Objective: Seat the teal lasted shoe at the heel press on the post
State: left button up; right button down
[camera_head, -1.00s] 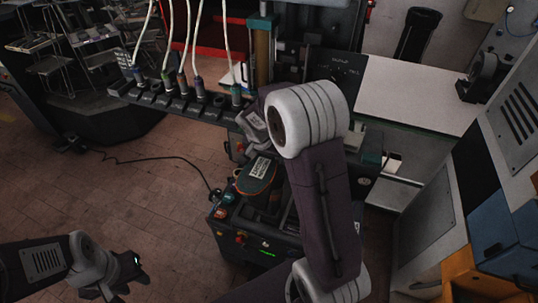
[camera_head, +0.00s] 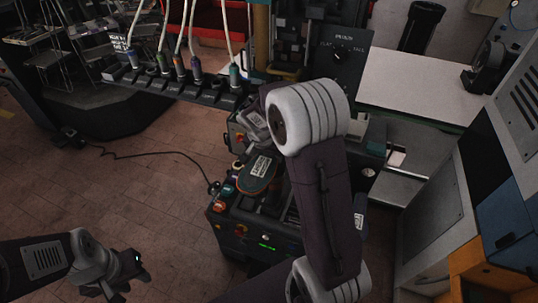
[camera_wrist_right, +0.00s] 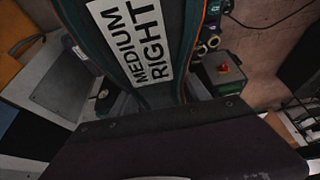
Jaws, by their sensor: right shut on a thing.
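The lasted shoe (camera_head: 259,174) is sole up in the head view, with a brown sole, teal rim and white label. In the right wrist view the shoe (camera_wrist_right: 178,84) fills the top middle, and its label reads "MEDIUM RIGHT". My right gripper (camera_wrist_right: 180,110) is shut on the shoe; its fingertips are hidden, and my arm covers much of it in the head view.
A rack with several corded tools (camera_head: 180,90) stands at the back left. A white worktop (camera_head: 425,80) lies at the back right, with grey cabinets and blue and orange drawers (camera_head: 505,235) at the right. A black cable (camera_head: 150,155) crosses the open brick floor.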

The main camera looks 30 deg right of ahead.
jog(key=shift+w, duration=0.15)
jog(key=shift+f, duration=0.15)
jog(key=shift+f+b, duration=0.4)
jog(key=shift+b, duration=0.3)
jog(key=shift+c, duration=2.2)
grip_release()
jog(key=b+v, duration=0.1)
jog(key=v, duration=0.8)
jog(key=shift+a, duration=0.1)
